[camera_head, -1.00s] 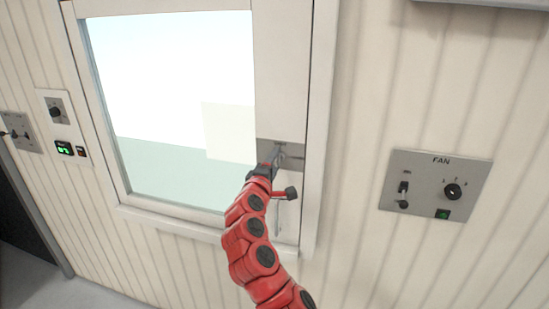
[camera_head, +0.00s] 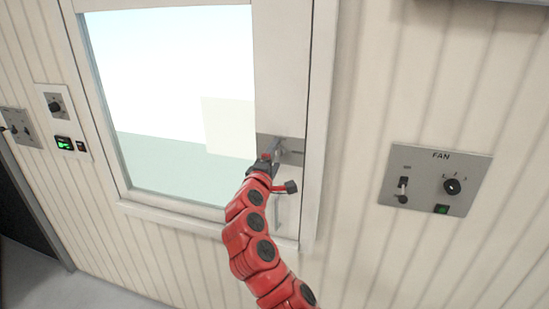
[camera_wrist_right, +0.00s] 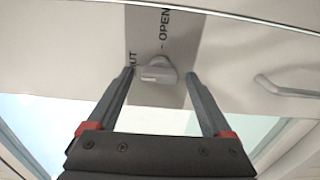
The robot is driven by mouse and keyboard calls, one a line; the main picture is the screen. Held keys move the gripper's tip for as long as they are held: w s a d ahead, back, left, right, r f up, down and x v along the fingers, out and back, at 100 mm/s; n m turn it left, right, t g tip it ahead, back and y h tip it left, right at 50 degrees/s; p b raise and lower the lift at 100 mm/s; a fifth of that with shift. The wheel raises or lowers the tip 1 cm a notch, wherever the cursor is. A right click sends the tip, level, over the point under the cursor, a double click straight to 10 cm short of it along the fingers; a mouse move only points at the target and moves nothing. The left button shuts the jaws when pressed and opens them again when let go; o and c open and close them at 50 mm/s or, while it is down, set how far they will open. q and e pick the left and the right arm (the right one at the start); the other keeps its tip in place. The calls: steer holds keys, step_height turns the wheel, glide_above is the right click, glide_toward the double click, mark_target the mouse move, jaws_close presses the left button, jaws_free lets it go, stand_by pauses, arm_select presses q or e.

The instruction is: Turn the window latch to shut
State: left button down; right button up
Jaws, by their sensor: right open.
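The window latch (camera_wrist_right: 156,73) is a small grey knob on a metal plate (camera_wrist_right: 181,33) on the window's frame. The plate carries the words OPEN and SHUT, the second partly covered by a finger. In the head view the plate (camera_head: 293,152) shows beside my right gripper (camera_head: 271,153), which hides the knob. In the wrist view my right gripper (camera_wrist_right: 159,76) is open, with one finger on each side of the knob and gaps visible. I cannot tell how deep the fingers reach. My left gripper is out of view.
The window pane (camera_head: 170,90) lies left of the latch. A curved handle (camera_wrist_right: 288,88) sits on the frame near the plate. A FAN panel (camera_head: 420,200) with switches is on the wall to the right. A small control panel (camera_head: 62,120) is at the left.

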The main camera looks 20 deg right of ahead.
steer(key=b+v, duration=0.7)
steer(key=v, duration=1)
steer(key=shift+a, duration=0.2)
steer(key=shift+s, duration=0.1)
